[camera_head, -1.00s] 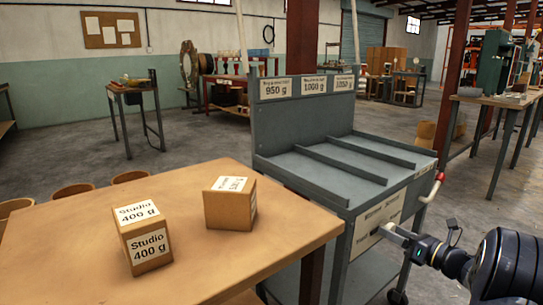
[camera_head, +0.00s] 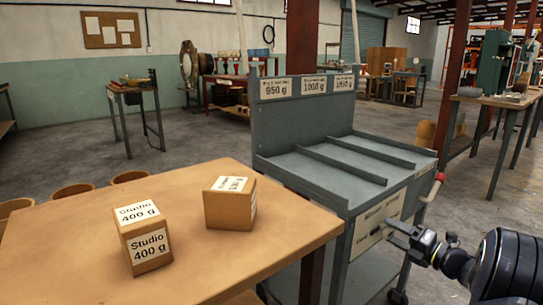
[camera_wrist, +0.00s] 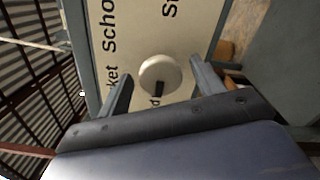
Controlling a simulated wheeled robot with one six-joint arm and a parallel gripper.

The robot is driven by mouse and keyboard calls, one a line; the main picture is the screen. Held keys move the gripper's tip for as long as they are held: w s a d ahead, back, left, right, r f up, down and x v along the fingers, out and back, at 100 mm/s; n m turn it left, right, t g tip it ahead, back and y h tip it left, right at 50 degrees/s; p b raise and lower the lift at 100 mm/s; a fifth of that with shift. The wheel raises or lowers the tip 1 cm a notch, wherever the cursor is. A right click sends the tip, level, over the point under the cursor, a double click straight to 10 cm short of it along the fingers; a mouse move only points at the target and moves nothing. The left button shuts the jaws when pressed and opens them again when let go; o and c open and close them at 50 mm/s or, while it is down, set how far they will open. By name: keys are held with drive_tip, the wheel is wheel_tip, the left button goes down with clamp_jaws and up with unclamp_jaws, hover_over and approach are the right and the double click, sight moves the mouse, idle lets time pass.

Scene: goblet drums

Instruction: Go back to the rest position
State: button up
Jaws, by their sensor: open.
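My gripper (camera_head: 397,235) is open and empty at the right, close to the labelled end panel of the grey cart (camera_head: 345,190). In the wrist view its two fingers (camera_wrist: 162,88) stand apart, pointing at the cream panel (camera_wrist: 195,30) with black lettering. A round pale knob (camera_wrist: 160,72) appears between the fingers. I cannot tell whether the fingers touch it. Two brown boxes stand on the wooden table: one marked "Studio 400 g" (camera_head: 146,242) in front, and one with a white label on top (camera_head: 228,210) behind it.
The wooden table (camera_head: 285,230) fills the lower left. The cart has divided lanes and 950 g to 1050 g labels on its backboard (camera_head: 285,125).

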drive_tip(key=m, duration=0.4)
drive_tip(key=shift+m, duration=0.4)
drive_tip(key=m+p, duration=0.1)
drive_tip(key=m, duration=0.3)
drive_tip(key=shift+f+m+p, duration=0.1)
drive_tip(key=shift+m+p, duration=0.25)
drive_tip(key=shift+m, duration=0.05)
